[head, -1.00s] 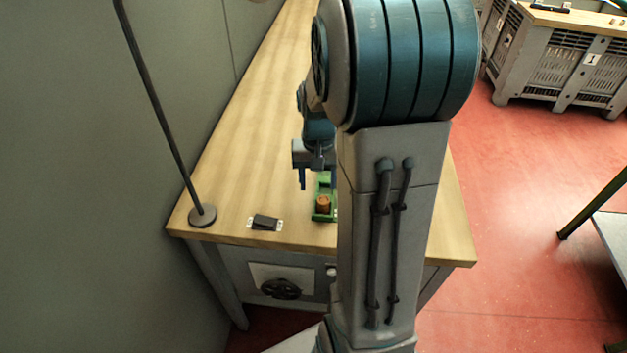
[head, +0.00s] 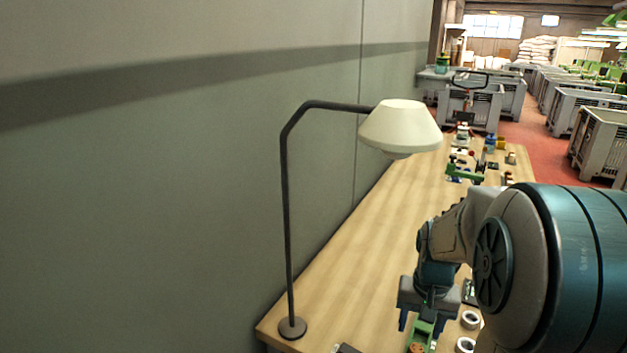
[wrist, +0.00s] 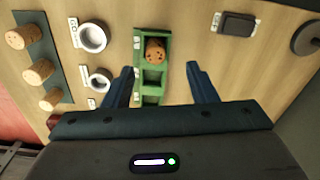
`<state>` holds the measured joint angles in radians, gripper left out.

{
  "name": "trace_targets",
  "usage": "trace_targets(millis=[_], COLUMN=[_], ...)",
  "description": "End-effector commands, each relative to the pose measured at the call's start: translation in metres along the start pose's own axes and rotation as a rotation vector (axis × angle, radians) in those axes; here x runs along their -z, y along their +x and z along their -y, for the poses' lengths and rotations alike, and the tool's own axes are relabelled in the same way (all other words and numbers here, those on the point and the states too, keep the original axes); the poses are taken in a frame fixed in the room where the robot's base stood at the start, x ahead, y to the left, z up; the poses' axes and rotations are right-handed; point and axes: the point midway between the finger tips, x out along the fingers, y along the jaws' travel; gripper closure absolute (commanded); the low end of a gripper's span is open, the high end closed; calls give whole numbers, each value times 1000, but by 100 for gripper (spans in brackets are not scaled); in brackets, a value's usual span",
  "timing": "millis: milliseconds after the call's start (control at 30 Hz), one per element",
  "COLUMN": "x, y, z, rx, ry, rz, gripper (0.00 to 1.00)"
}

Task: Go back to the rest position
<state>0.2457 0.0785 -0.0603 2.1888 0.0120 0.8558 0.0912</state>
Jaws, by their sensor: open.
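My gripper (wrist: 161,86) is open and empty, with its two blue fingers apart above the wooden table. In the wrist view a green rack (wrist: 151,76) with several compartments lies below and between the fingers. A cork stopper (wrist: 155,50) stands in its far compartment; the other compartments in sight look empty. In the head view my gripper (head: 423,320) is at the lower right, over the green rack (head: 424,334), with the cork (head: 416,348) just in sight at the bottom edge.
Several corks, one of them here (wrist: 38,72), stand on a dark strip. Two white rings (wrist: 92,37) (wrist: 99,78) and a black block (wrist: 235,24) lie near the rack. A lamp (head: 400,127) rises from the table's left edge by the wall. The table's middle (head: 385,240) is clear.

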Motion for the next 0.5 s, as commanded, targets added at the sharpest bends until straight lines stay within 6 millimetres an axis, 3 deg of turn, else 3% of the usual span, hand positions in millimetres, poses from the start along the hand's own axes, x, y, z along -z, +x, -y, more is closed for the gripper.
trace_targets(millis=[300, 500], x=[-74, -122], y=[-52, -68], z=[39, 50], rx=[30, 44], ry=[-209, -332], rz=[-127, -197], gripper=[48, 48])
